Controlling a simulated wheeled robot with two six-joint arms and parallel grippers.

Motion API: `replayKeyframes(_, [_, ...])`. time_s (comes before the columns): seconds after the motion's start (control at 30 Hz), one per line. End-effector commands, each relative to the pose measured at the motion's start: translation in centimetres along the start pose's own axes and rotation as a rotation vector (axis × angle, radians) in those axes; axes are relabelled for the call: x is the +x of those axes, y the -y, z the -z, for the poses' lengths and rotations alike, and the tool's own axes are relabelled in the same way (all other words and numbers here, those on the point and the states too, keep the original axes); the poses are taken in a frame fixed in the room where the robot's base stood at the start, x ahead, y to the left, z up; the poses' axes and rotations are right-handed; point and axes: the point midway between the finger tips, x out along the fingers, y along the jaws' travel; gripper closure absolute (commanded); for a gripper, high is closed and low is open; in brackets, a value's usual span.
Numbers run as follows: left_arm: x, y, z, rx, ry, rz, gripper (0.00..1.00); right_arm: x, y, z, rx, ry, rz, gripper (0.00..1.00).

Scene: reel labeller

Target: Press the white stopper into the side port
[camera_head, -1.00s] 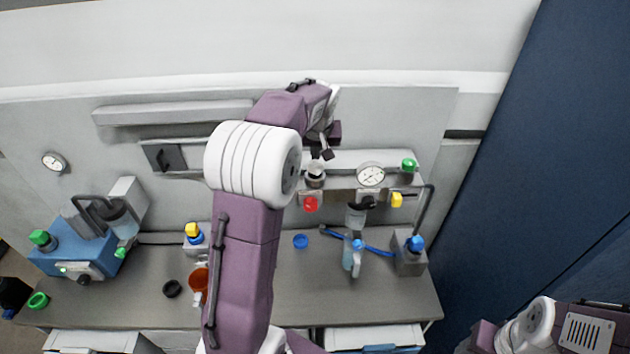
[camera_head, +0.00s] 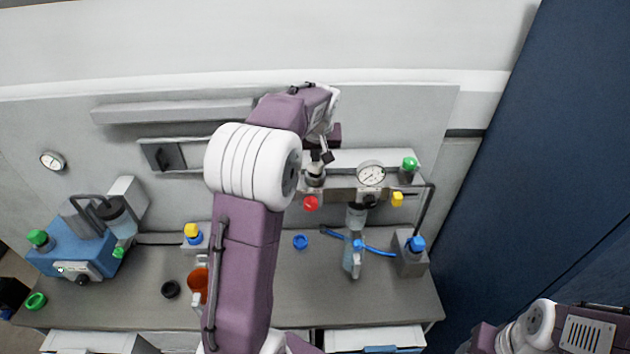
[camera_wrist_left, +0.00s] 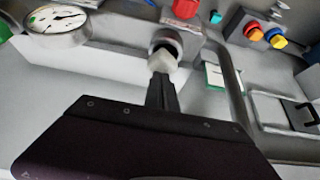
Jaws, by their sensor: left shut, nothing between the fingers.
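The white stopper (camera_head: 316,168) sits at the mouth of the dark-ringed side port (camera_head: 314,181) on the grey wall panel. In the left wrist view the stopper (camera_wrist_left: 161,61) shows as a pale plug at the dark ring (camera_wrist_left: 166,42). How deep it sits is hard to tell. My left gripper (camera_head: 326,158) is shut and empty, right at the stopper. In the left wrist view its closed fingertips (camera_wrist_left: 160,80) overlap the stopper's outer end and look to be touching it. My right gripper's fingers are not seen; only part of my right arm shows at the lower right.
A dial gauge (camera_head: 370,174), a red knob (camera_head: 311,203) and a yellow knob (camera_head: 397,199) are close around the port. A green-capped fitting (camera_head: 409,165) is at the right. A blue machine (camera_head: 75,248) stands left on the bench.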

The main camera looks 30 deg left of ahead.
Motion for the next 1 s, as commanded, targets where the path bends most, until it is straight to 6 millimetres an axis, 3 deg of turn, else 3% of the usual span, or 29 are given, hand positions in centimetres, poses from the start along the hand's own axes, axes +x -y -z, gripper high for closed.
replayKeyframes(0.47, [-0.1,0.0,-0.1,0.0,0.007,0.002,1.0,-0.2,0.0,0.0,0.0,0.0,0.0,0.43])
replayKeyframes(1.0, [-4.7,0.0,2.5,0.0,0.004,0.001,1.0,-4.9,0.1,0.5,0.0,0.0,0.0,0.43])
